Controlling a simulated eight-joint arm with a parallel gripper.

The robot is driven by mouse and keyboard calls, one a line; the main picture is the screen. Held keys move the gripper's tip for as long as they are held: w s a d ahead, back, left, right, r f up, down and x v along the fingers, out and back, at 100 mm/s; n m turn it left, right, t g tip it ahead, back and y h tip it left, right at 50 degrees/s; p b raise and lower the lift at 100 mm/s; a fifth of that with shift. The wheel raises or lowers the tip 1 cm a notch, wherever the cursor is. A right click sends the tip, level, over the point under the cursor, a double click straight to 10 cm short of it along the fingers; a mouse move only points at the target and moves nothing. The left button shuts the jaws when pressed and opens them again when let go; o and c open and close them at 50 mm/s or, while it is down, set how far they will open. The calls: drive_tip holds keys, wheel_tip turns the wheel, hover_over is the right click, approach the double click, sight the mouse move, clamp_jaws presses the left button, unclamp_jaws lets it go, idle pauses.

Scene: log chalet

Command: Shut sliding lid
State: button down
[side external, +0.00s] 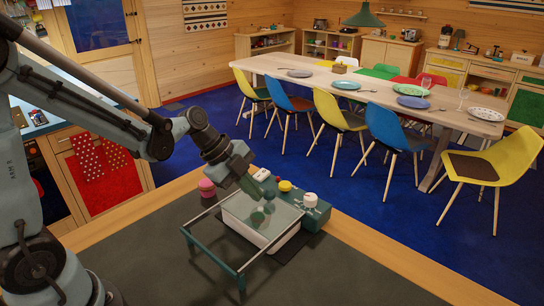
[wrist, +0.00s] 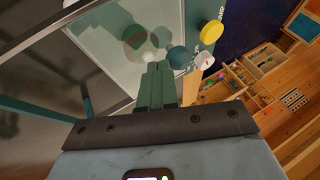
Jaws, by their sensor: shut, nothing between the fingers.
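The box is a white open-topped tray (side external: 240,228) set against a teal housing (side external: 314,217). My gripper (side external: 258,194) is shut and empty, pointing down beside the pane's back edge. In the wrist view its green fingers (wrist: 154,88) are together, near a pale knob (wrist: 150,57) and a teal knob (wrist: 177,57). I cannot tell whether they touch anything.
A yellow knob (side external: 285,186) and a white cylinder (side external: 310,200) stand on the housing. The dark worktop (side external: 150,262) is clear in front. Chairs and a dining table (side external: 325,80) stand beyond.

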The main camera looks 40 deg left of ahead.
sight(238, 213)
drive_tip(key=shift+s+r, duration=0.1)
drive_tip(key=shift+s, duration=0.35)
drive_tip(key=s, duration=0.2)
drive_tip(key=s+a+r, duration=0.1)
drive_tip(key=v, duration=0.9)
drive_tip(key=n+t+y, duration=0.1)
drive_tip(key=n, duration=0.5)
drive_tip(key=s+d+f+n+y, duration=0.1)
drive_tip(key=n+y, duration=0.1)
drive_tip(key=n, duration=0.4)
drive_tip(key=s+d+f+n+t+y, duration=0.1)
drive_tip(key=n+y, duration=0.1)
drive_tip(key=n, duration=0.4)
drive_tip(key=shift+s+d+f+n+t, duration=0.15)
drive_tip(key=shift+s+f+n+t, duration=0.15)
drive_tip(key=shift+n, duration=0.1)
